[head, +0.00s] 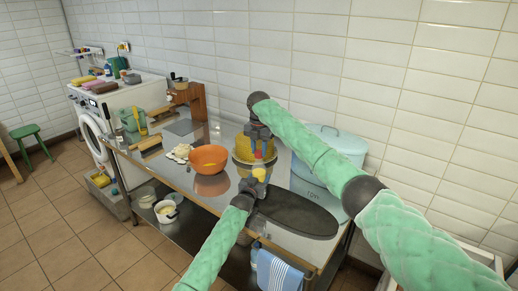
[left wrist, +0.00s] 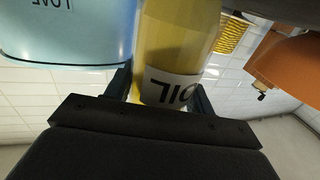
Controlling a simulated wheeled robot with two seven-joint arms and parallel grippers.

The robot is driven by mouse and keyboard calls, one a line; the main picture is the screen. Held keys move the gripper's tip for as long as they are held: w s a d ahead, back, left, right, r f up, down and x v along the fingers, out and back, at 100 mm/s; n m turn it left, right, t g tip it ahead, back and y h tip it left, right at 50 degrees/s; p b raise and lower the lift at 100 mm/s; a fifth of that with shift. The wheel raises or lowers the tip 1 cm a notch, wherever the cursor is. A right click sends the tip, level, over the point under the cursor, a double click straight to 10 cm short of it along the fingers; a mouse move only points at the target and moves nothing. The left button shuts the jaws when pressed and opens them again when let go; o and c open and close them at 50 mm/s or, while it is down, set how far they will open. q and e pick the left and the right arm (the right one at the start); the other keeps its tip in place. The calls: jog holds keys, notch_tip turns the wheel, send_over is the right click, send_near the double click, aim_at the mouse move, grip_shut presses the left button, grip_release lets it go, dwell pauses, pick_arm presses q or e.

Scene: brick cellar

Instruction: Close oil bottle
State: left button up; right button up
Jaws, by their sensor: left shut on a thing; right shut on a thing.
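The yellow oil bottle (head: 259,174) stands over the metal table in the head view. In the left wrist view the bottle (left wrist: 178,40) shows upside down with a white OIL label. My left gripper (head: 250,186) is shut around the bottle's body, with a finger on each side in the left wrist view (left wrist: 163,95). My right gripper (head: 262,148) points down right above the bottle and is shut on a small red piece (head: 258,155), which looks like the cap. Whether the cap touches the bottle's neck is hidden by the gripper.
An orange bowl (head: 208,159) stands left of the bottle. A yellow ribbed thing (head: 243,148) is close behind. A pale blue bread box (head: 340,146) stands at right. A dark oval board (head: 300,215) lies in front. A blue striped towel (head: 277,272) hangs at the table's front edge.

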pick_arm(q)
grip_shut()
pick_arm(e)
jog(key=shift+f, duration=0.1)
jog(key=m, duration=0.4)
jog(key=shift+m, duration=0.4)
jog(key=m, duration=0.4)
jog(key=shift+m, duration=0.3)
jog(key=m, duration=0.4)
jog(key=shift+a, duration=0.1)
jog(key=m, duration=0.9)
jog(key=shift+m, duration=0.4)
pick_arm(q)
jog(key=shift+d, duration=0.1)
pick_arm(e)
jog(key=m, duration=0.4)
jog(key=shift+m, duration=0.3)
jog(key=m, duration=0.7)
jog(key=shift+w+m, duration=0.1)
jog(key=shift+m, duration=0.3)
jog(key=o, duration=1)
